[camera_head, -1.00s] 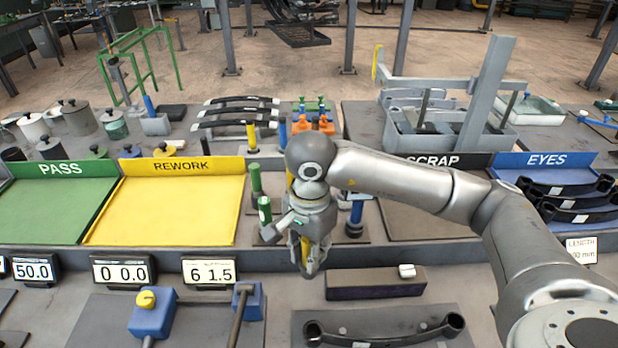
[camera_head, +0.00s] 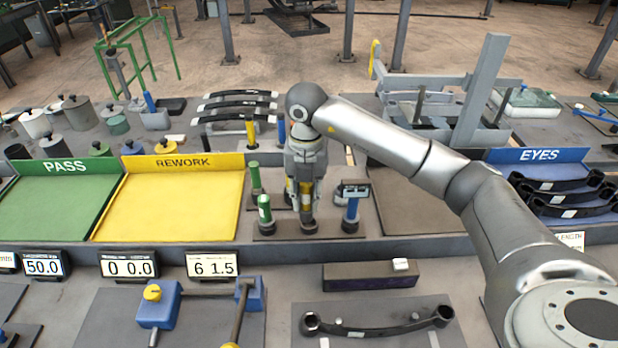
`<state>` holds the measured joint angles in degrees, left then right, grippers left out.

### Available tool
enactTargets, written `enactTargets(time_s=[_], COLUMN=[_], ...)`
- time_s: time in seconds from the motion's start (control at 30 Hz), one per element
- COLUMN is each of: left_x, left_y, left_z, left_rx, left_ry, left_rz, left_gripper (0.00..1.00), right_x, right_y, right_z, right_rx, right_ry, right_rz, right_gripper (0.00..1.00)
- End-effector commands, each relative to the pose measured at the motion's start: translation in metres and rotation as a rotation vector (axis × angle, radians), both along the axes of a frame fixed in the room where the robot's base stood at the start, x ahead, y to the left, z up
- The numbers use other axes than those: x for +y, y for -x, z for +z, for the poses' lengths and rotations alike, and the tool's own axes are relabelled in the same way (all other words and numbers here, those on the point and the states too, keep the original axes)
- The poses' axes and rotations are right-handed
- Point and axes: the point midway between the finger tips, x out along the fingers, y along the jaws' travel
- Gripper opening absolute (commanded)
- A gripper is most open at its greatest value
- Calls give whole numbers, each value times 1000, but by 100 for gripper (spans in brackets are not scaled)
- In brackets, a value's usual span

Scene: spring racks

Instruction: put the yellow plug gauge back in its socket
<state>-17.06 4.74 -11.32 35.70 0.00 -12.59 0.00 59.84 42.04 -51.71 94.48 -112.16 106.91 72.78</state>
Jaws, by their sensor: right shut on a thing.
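My right gripper (camera_head: 306,196) points down over the dark gauge stand (camera_head: 380,226) and is shut on the yellow plug gauge (camera_head: 306,188). The gauge is upright, its yellow handle showing between the fingers. Its lower end meets a dark round socket (camera_head: 308,226) in the front row of the stand; I cannot tell how deep it sits. Green plug gauges (camera_head: 265,209) stand to the left and a blue one (camera_head: 351,212) to the right. My left gripper is not in view.
Another yellow-handled gauge (camera_head: 250,130) stands behind, near the black leaf springs (camera_head: 238,107). The yellow REWORK tray (camera_head: 170,208) is to the left. A dark block (camera_head: 370,276) and a spring with eyes (camera_head: 380,328) lie in front.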

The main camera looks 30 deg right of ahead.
Motion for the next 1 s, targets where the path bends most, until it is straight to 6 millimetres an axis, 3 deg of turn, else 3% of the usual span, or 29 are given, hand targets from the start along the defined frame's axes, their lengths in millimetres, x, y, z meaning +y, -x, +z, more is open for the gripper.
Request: enactTargets(time_s=[0.2,0.4,0.67,1.0], left_x=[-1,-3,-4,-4], left_y=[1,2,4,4], left_z=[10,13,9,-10], left_rx=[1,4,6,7], left_ry=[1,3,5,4], left_rz=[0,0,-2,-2], left_gripper=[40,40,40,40], right_x=[-12,-17,-19,-19], right_y=[-15,-22,-23,-23], right_z=[9,10,5,-22], right_rx=[6,10,11,11], right_ry=[-5,-7,-6,-6], right_rz=[-483,-739,-806,-803], right_gripper=[1,1,1,1])
